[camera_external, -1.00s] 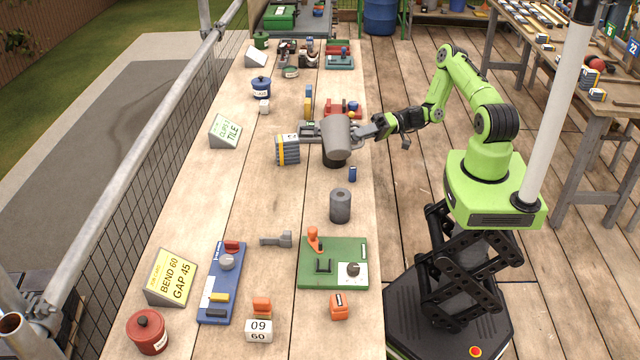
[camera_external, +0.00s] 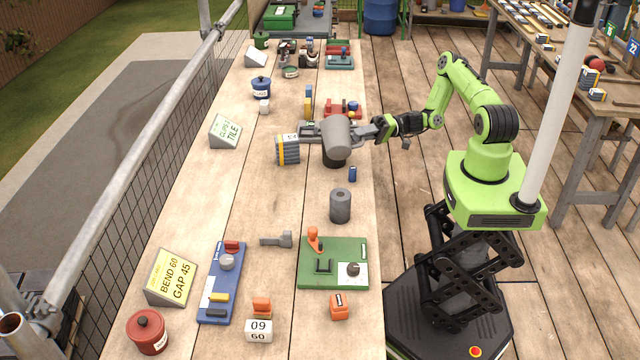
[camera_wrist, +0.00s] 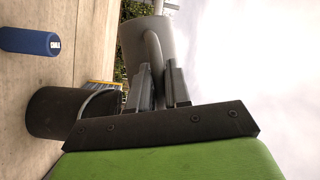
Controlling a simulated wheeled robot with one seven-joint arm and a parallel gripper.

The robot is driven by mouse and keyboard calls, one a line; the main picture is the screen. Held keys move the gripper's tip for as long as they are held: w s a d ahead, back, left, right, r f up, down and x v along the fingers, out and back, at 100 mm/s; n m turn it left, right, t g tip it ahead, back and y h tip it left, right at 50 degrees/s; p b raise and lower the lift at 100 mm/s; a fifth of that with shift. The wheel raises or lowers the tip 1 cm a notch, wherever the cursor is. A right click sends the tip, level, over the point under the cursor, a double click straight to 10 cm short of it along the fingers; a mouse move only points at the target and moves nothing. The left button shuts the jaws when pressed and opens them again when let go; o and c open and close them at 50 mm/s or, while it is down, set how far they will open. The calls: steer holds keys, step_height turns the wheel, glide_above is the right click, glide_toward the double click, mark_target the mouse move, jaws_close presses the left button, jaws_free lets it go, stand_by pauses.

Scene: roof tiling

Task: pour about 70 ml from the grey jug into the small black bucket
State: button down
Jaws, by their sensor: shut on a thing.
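The grey jug (camera_external: 338,133) is held in my gripper (camera_external: 372,131) above the bench, and it looks slightly tilted. In the wrist view my gripper's two fingers (camera_wrist: 160,90) are shut on the handle of the jug (camera_wrist: 138,42). The small black bucket (camera_external: 334,161) stands on the bench right below the jug and is mostly hidden by it in the external view. The bucket (camera_wrist: 55,112) also shows in the wrist view, below the fingers. The jug's contents and any stream are not visible.
A striped block pack (camera_external: 288,149) sits just left of the bucket. A small blue cylinder (camera_external: 352,174) and a grey cylinder (camera_external: 340,206) stand in front of it. A green board (camera_external: 334,280) lies nearer. Red and blue pieces (camera_external: 342,106) lie behind.

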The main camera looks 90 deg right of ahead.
steer(key=shift+d+r+m, duration=0.25)
steer(key=shift+d+m, duration=0.15)
steer(key=shift+d, duration=0.45)
stand_by(0.4)
steer(key=shift+d+r+t, duration=0.1)
steer(key=shift+t, duration=0.2)
steer(key=shift+a, duration=0.3)
steer(key=shift+d+r+m+y, duration=0.15)
steer(key=shift+m+y, duration=0.15)
steer(key=shift+m, duration=0.2)
steer(key=a+n, duration=0.1)
steer(key=n, duration=0.1)
steer(key=a+n+g, duration=0.1)
steer(key=n, duration=0.1)
steer(key=shift+a+g, duration=0.1)
steer(key=shift+g, duration=0.2)
step_height(320, 180, down, 2)
steer(key=shift+f+n+h+b, duration=0.1)
steer(key=shift+n+h+b, duration=0.6)
steer(key=shift+n+b, duration=0.2)
steer(key=shift+a, duration=0.1)
steer(key=shift+f+n+g, duration=0.15)
steer(key=shift+n+g, duration=0.15)
